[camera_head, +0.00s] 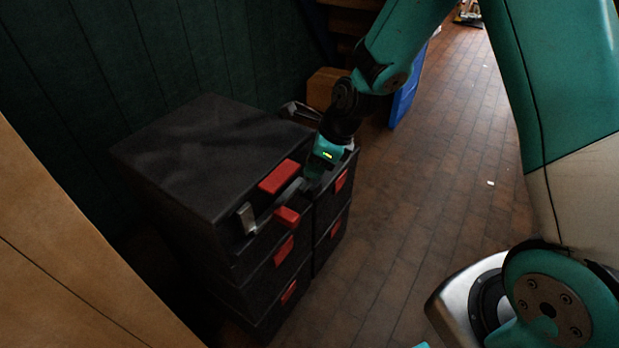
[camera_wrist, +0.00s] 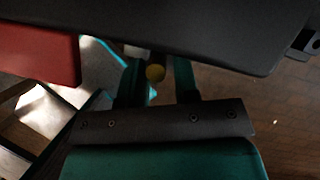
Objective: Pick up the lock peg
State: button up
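The rest of the peg is hidden by the dark panel and the shadow. In the head view my gripper (camera_head: 303,188) points down at the front of the dark cabinet, beside a red handle. The peg cannot be made out there.
The dark cabinet (camera_head: 205,150) has several drawers with red handles (camera_head: 280,177). A small light grey piece (camera_head: 247,218) is on its front. A cardboard box (camera_head: 322,88) and a blue panel (camera_head: 405,98) stand behind. The brick floor (camera_head: 420,210) to the right is mostly clear.

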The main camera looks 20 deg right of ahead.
jog(key=shift+w+a+f, duration=0.15)
jog(key=shift+a+f, duration=0.15)
jog(key=shift+f, duration=0.35)
grip_shut()
jog(key=shift+r, duration=0.1)
